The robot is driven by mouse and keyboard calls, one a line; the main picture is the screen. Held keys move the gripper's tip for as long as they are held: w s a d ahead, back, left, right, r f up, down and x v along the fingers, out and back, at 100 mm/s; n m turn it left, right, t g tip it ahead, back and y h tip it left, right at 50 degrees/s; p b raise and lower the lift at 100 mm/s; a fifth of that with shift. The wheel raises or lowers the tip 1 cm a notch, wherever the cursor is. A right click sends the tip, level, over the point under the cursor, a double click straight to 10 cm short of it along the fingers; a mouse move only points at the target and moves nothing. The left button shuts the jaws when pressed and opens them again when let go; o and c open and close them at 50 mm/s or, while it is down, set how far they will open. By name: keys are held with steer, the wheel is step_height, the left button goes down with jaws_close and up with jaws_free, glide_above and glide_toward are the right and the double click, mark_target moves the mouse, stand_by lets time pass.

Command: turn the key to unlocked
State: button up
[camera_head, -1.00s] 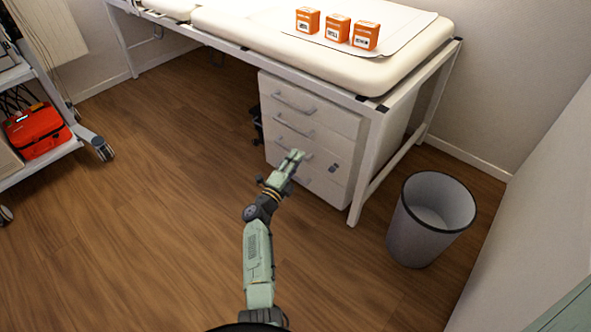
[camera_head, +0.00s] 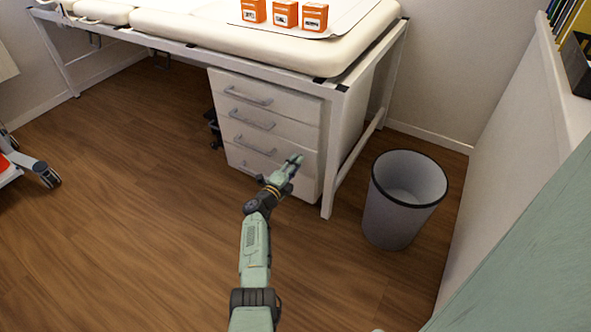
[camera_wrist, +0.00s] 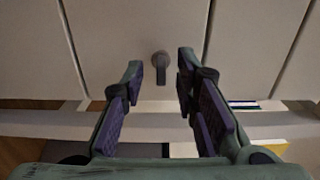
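The key (camera_wrist: 160,66) is a small grey piece with a round end, on the pale front of the drawer cabinet (camera_head: 262,140). In the wrist view it appears in the gap between the fingertips of my gripper (camera_wrist: 160,75), with clear space on both sides. Neither finger visibly touches it, and I cannot tell how far ahead of the tips it lies. My gripper is open and empty. In the head view my gripper (camera_head: 296,160) is at the right side of the lower drawers, and the key is hidden behind it.
The cabinet stands under a padded couch (camera_head: 270,44) bearing several orange boxes (camera_head: 285,13). A white couch leg (camera_head: 332,160) is right of my gripper. A grey bin (camera_head: 392,215) stands farther right. Drawer handles (camera_head: 255,146) stick out on the left.

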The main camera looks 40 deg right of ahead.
steer(key=shift+w+d, duration=0.15)
steer(key=shift+d, duration=0.05)
jaws_close()
stand_by(0.3)
